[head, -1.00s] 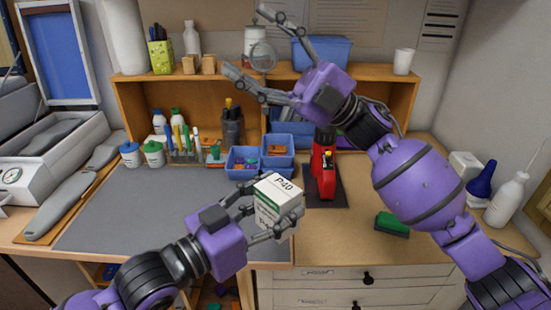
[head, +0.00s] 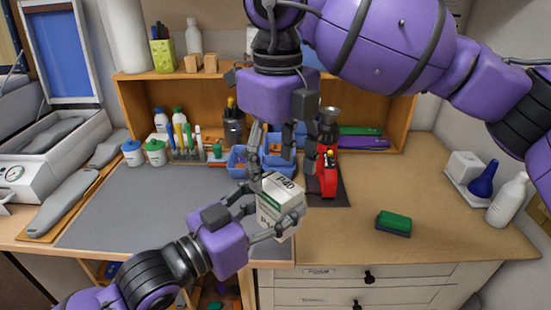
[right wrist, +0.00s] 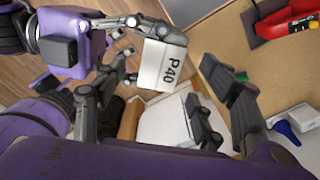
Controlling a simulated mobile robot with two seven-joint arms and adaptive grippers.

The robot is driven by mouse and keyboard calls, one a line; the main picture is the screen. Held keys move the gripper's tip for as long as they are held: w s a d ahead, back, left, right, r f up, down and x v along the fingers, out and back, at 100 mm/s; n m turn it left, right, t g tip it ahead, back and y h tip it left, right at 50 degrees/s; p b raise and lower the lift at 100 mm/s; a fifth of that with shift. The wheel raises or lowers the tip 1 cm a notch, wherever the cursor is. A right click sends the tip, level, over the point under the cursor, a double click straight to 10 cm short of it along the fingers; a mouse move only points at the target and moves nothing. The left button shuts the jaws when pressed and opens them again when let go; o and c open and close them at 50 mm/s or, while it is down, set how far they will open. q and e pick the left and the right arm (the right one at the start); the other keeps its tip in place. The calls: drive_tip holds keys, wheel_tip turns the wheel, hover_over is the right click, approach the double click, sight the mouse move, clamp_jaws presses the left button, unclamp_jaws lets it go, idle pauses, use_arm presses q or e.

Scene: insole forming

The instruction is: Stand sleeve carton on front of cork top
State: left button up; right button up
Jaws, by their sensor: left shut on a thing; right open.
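The carton also shows in the right wrist view (right wrist: 162,68). My right gripper (head: 285,165) is open, fingers pointing down, above and just behind the carton in the head view. Its fingers also show in the right wrist view (right wrist: 215,108), with nothing between them. The cork top (head: 345,228) is the tan surface on the right, with its front part bare.
A green sponge block (head: 393,223) lies on the cork top. A red tool (head: 327,172) stands behind on a dark mat. Blue bins (head: 240,170) stand at the back. A blue funnel (head: 483,180) and white bottle (head: 507,200) stand at the right. The grey mat (head: 150,210) is mostly clear.

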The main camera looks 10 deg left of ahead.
sight(276, 212)
wheel_tip(276, 212, down, 11)
drive_tip(key=shift+r, duration=0.1)
idle(0.3)
drive_tip(key=shift+s+a, duration=0.1)
drive_tip(key=shift+s, duration=0.05)
drive_tip(key=c, duration=1.3)
use_arm(q)
drive_tip(key=o, duration=1.3)
use_arm(e)
drive_tip(key=shift+c, duration=0.3)
use_arm(q)
drive_tip(key=shift+f, duration=0.1)
